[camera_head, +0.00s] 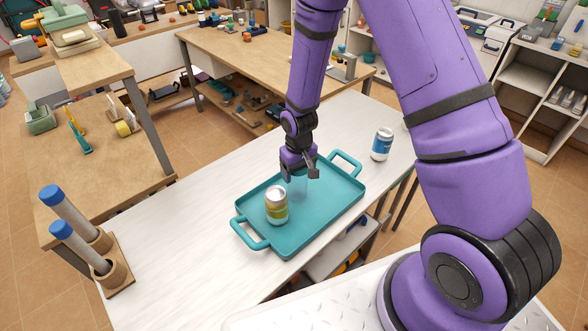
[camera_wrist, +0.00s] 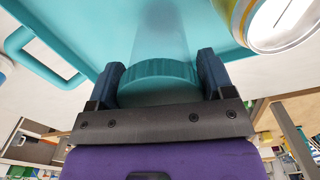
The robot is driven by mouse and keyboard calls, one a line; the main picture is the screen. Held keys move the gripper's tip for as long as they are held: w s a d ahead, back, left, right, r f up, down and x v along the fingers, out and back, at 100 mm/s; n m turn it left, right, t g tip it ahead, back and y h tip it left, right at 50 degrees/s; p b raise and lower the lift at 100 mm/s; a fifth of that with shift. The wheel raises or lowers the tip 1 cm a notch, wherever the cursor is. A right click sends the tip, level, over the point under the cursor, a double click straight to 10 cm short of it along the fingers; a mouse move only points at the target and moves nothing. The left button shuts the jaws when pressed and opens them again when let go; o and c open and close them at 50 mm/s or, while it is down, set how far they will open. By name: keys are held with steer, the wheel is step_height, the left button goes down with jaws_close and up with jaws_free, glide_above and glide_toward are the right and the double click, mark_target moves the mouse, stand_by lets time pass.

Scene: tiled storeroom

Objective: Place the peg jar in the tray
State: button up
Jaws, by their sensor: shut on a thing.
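The peg jar (camera_wrist: 160,30) is a clear jar with a ridged teal lid (camera_wrist: 158,74). My gripper (camera_head: 300,174) is shut on the lid, with one dark finger on each side of it in the wrist view. In the head view the jar's faint clear body (camera_head: 299,190) is below my gripper, over the teal tray (camera_head: 330,200). I cannot tell whether its base touches the tray floor. The tray lies on the white table with a handle at each end; it also fills much of the wrist view (camera_wrist: 75,22).
A blue-and-white can (camera_head: 382,144) stands on the table beyond the tray. A wooden holder (camera_head: 117,277) with two blue-capped tubes is at the left end.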

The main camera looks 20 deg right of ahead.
steer(key=shift+f, duration=0.45)
steer(key=shift+f, duration=0.1)
steer(key=o, duration=1.2)
steer(key=shift+o, duration=0.2)
